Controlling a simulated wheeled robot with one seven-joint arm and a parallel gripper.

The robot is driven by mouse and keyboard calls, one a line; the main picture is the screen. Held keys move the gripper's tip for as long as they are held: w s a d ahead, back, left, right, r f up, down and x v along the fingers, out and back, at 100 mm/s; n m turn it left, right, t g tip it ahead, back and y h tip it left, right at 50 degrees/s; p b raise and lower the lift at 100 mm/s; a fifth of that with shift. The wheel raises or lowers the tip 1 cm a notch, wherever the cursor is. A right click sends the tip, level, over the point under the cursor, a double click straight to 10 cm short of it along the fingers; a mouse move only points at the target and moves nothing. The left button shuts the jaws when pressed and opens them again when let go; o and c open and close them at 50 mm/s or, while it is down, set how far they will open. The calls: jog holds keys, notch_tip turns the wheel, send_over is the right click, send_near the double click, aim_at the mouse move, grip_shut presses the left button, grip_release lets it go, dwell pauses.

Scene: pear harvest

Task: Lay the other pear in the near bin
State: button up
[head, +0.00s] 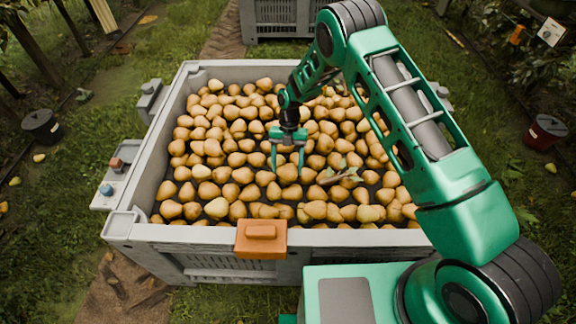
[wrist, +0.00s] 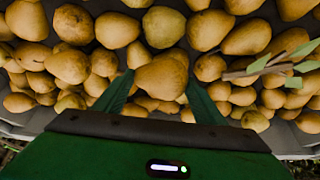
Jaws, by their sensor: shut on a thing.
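My gripper (head: 287,160) points down into the near bin (head: 340,238), a large grey crate with many yellow-brown pears in it. The gripper is shut on a pear (wrist: 162,78), which sits between the two green fingers in the wrist view. In the head view this pear (head: 288,173) shows between the fingertips, over the middle of the bin. It is close to the other pears; I cannot tell whether it touches them. Which pear the task calls the other one is not marked.
A leafy twig (head: 342,176) lies on the pears right of my gripper; it also shows in the wrist view (wrist: 268,68). An orange block (head: 261,239) sits on the near rim. Another grey bin (head: 283,18) stands behind.

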jog(key=shift+f, duration=0.95)
dwell(0.6)
jog(key=o, duration=1.3)
jog(key=shift+c, duration=0.2)
